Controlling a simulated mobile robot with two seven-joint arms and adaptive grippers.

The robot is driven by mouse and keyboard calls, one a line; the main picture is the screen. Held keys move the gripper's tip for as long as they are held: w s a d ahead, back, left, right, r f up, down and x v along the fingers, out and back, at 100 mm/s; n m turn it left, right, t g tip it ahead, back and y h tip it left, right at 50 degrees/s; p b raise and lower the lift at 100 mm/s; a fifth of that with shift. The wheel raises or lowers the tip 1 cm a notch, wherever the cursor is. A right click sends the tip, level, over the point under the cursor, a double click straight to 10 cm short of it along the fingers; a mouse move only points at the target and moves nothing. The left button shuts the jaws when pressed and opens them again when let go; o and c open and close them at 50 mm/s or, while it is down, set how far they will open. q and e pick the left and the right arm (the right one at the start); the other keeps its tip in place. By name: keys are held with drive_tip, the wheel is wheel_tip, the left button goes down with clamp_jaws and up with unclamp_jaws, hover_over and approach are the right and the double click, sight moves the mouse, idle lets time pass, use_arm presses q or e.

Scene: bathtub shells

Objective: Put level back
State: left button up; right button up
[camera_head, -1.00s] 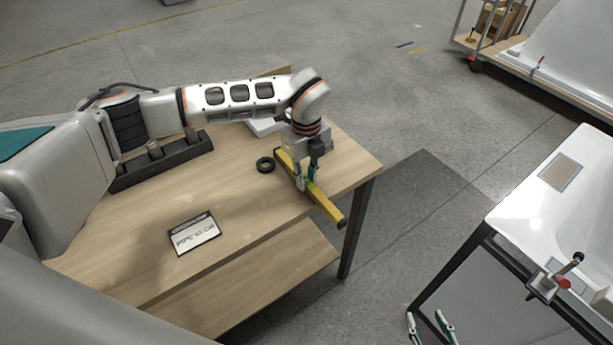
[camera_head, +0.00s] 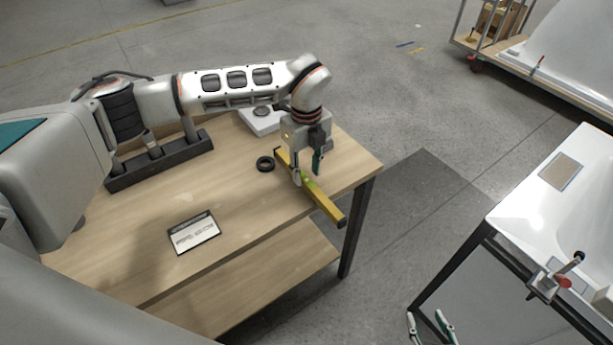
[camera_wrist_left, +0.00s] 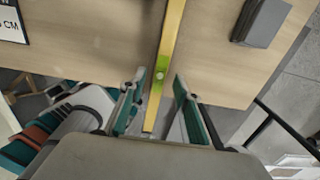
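The yellow level (camera_head: 326,204) lies on the wooden table (camera_head: 250,205), and its near end sticks out past the table edge. My left gripper (camera_head: 308,172) is right over the level's middle, its fingers apart. In the left wrist view the level (camera_wrist_left: 170,40) runs between the two open fingers (camera_wrist_left: 157,100), with gaps on both sides and its green vial in line with them. Whether the fingertips reach below the level's top is hard to tell. My right gripper (camera_head: 430,328) shows at the bottom edge of the head view, fingers apart and empty.
A black ring (camera_head: 265,164) lies beside the level, and a printed card (camera_head: 193,232) lies nearer. A dark holder (camera_head: 160,162) and a white device (camera_head: 258,122) stand at the back. A white tub shell (camera_head: 520,205) on a frame stands right, across a floor gap.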

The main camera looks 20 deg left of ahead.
sight(306, 180)
use_arm(q)
wheel_tip(306, 180, up, 10)
drive_tip(key=shift+f+b, duration=0.25)
drive_tip(key=shift+b, duration=0.2)
